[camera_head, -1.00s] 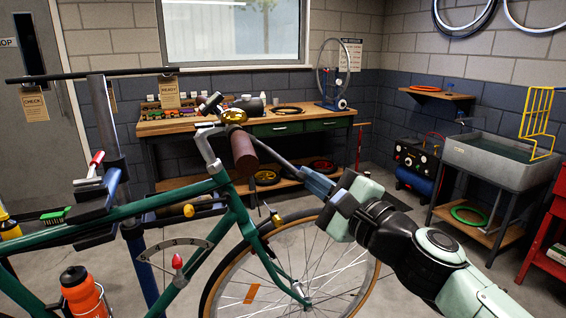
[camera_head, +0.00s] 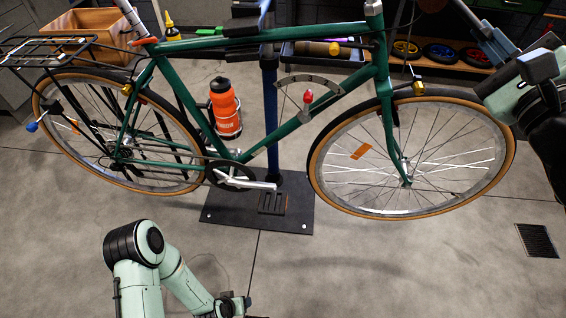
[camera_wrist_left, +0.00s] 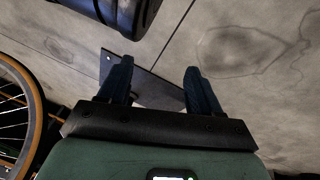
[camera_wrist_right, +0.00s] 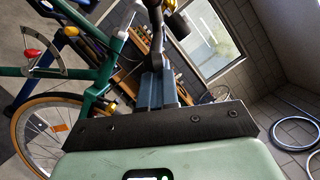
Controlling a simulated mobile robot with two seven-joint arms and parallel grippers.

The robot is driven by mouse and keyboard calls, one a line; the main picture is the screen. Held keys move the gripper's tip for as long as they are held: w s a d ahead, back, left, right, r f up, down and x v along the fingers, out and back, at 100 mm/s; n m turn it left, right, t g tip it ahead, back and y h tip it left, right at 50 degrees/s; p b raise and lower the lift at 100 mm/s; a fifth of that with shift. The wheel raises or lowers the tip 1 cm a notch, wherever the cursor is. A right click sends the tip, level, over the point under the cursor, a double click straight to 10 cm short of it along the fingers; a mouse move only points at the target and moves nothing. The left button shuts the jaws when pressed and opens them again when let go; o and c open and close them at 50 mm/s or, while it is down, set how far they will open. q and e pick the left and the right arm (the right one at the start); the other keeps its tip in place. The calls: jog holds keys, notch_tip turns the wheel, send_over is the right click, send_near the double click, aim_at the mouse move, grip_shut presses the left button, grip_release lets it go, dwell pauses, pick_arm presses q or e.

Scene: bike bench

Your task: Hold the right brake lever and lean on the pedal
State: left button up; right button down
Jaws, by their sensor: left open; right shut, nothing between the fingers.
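The right brake lever (camera_head: 464,12) shows as a thin dark bar at the head view's top edge, beside the dark handlebar grip (camera_head: 433,5). My right gripper (camera_head: 492,42) is at the lever's outer end, its fingers shut. In the right wrist view the shut fingers (camera_wrist_right: 160,88) are in line with the lever (camera_wrist_right: 157,42); whether they touch it I cannot tell. The black pedal (camera_head: 272,202) is at the end of the silver crank (camera_head: 250,184), over the stand's base. My left gripper (camera_head: 235,307) is low in front of it, apart from it. Its open fingers (camera_wrist_left: 156,82) are empty.
The green bicycle (camera_head: 262,143) is upright on a stand with a dark base plate (camera_head: 228,216). An orange bottle (camera_head: 224,107) sits on the frame.

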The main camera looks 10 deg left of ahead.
pick_arm(q)
jog(key=w+d+r+m+t, duration=0.1)
jog(key=w+m+t, duration=0.2)
jog(key=w+m, duration=0.25)
jog(key=m+t+y, duration=0.2)
jog(key=m+t, duration=0.9)
jog(key=m, duration=0.4)
send_near(270, 215)
jog(key=w, duration=0.2)
jog(key=shift+w+r, duration=0.15)
jog(key=shift+w, duration=5.1)
grip_shut()
